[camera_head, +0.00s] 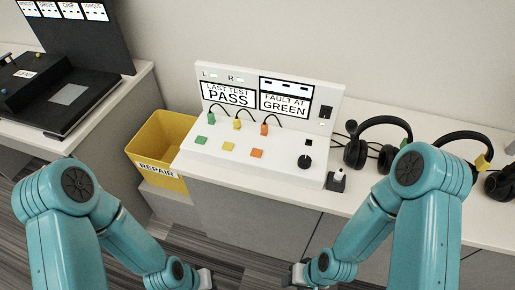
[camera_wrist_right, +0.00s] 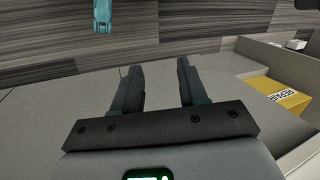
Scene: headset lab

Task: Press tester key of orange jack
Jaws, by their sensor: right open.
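The white tester (camera_head: 186,142) stands on the bench in the head view. An orange jack plug (camera_head: 264,129) with a black cable sits in its sloped face. The square orange key (camera_head: 256,153) lies below it, with a yellow key (camera_head: 228,147) and a green key (camera_head: 201,140) to its left. Its labels read "LAST TEST PASS" and "FAULT AT GREEN". My right gripper (camera_wrist_right: 160,66) is open and empty in the right wrist view, away from the keys. Only a pale part of my left gripper (camera_head: 205,278) shows low in the head view; its fingers are hidden.
A yellow "REPAIR" bin (camera_head: 160,143) stands left of the tester. Black headsets (camera_head: 377,143) rest on the bench at right. A black knob (camera_head: 304,162) is on the tester, and a small black switch-like item (camera_head: 337,180) stands at its right. Space before the bench is clear.

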